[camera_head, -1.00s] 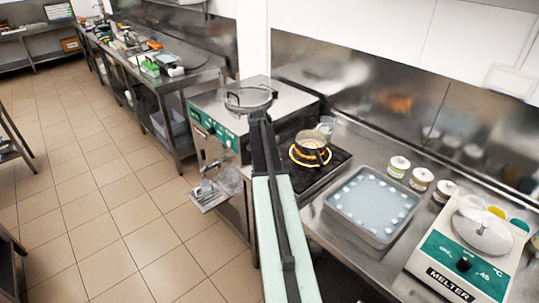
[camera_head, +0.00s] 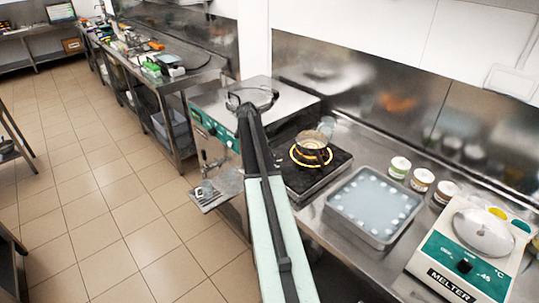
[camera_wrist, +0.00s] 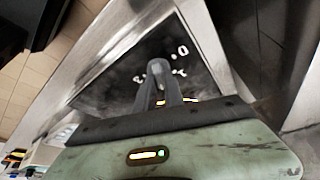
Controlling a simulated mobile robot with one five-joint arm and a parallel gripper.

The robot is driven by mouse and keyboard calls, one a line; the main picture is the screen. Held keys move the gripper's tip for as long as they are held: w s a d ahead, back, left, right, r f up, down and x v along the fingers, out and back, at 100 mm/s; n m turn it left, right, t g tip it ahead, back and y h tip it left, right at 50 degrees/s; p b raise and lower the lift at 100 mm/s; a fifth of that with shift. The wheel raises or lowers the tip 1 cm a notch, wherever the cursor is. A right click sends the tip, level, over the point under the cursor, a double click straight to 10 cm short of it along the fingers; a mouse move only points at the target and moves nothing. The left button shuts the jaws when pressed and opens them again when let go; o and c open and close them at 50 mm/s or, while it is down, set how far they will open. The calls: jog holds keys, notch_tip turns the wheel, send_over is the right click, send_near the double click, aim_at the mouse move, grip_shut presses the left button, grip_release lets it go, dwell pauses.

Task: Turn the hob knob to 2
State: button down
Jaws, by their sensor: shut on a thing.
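The hob (camera_head: 330,175) is a black square unit on the steel counter, with a glowing orange ring (camera_head: 311,158) and a small metal pan (camera_head: 311,140) above it. In the wrist view, the hob knob (camera_wrist: 156,67) stands on a dark panel (camera_wrist: 110,88) with white marks. A 0 shows right of the knob, and a mark like a 3 shows at its lower left; other marks are partly covered. My gripper (camera_wrist: 158,78) is shut on the knob, its fingers narrow around it. In the head view, my arm hides the knob. I cannot read the setting.
A batch freezer (camera_head: 215,130) with a green panel stands left of the hob. A tray of pale liquid (camera_head: 335,202), several jars (camera_head: 422,180) and a melter (camera_head: 470,250) stand to the right. The tiled floor at left is clear.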

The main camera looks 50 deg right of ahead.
jog(key=shift+m, duration=0.5)
jog(key=c, duration=1.4)
grip_release()
jog(key=shift+c, duration=0.2)
jog(key=p+v, duration=0.7)
jog(key=shift+w+r, duration=0.2)
jog(key=shift+r, duration=0.15)
jog(key=shift+w+a, duration=0.1)
